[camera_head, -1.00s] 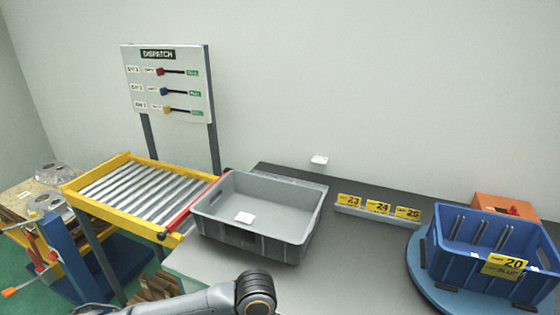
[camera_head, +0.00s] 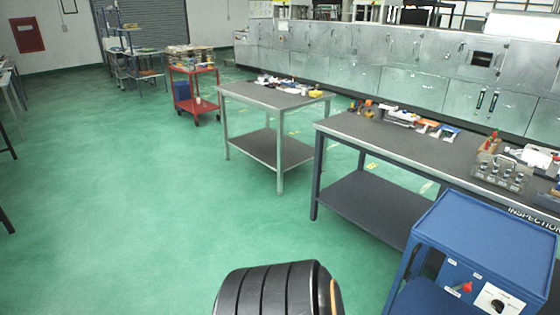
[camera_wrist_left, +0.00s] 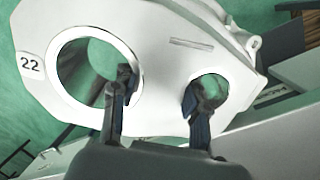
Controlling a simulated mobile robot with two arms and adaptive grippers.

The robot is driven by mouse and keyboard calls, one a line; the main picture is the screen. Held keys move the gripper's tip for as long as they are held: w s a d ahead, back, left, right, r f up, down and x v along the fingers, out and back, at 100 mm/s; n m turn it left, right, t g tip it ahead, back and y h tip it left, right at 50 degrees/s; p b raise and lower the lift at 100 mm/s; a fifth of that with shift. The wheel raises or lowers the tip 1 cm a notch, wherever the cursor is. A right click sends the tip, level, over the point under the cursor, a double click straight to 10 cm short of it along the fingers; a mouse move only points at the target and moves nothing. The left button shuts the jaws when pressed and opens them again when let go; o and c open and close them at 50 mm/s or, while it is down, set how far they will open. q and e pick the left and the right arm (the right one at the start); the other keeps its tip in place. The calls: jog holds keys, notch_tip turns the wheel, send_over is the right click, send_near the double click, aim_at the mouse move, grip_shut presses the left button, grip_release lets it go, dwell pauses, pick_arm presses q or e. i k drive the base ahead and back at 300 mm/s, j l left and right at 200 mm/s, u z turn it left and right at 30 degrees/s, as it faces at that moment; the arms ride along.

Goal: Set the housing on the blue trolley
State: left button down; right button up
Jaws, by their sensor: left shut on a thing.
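The blue trolley (camera_head: 480,236) stands at the lower right of the head view, beside the inspection table. The part of its top in view is bare. The housing (camera_wrist_left: 158,62) fills much of the left wrist view. It is a pale metal casting with a large round hole, a smaller round hole and a tag marked 22. My left gripper (camera_wrist_left: 158,98) is shut on the housing, with one finger at each hole. Neither gripper shows in the head view, only a dark part of my arm at the bottom.
The long inspection table (camera_head: 385,142) holds several small parts and tools behind the trolley. A smaller grey table (camera_head: 272,96) and a red cart (camera_head: 195,90) stand farther back. Green floor (camera_head: 120,200) is open at the left.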

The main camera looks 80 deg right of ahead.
aim_at(478, 230)
jog(key=k+l+z, duration=0.1)
jog(key=z, duration=0.4)
jog(key=k+l+z, duration=0.15)
jog(key=z, duration=0.35)
jog(key=k+l+z, duration=0.15)
jog(key=z, duration=0.35)
jog(key=k+l+z, duration=0.1)
jog(key=l+z, duration=0.8)
jog(key=l, duration=0.25)
jog(key=i+l+z, duration=0.1)
jog(key=l+z, duration=0.4)
jog(key=i+l, duration=0.1)
jog(key=l, duration=0.35)
jog(key=i+l, duration=0.1)
jog(key=l, duration=0.35)
jog(key=l+z, duration=0.1)
jog(key=l, duration=0.35)
jog(key=i+l, duration=0.15)
jog(key=l, duration=0.3)
jog(key=i+l, duration=0.15)
jog(key=l, duration=0.3)
jog(key=i+l, duration=0.1)
jog(key=l, duration=0.3)
jog(key=k+l+z, duration=0.05)
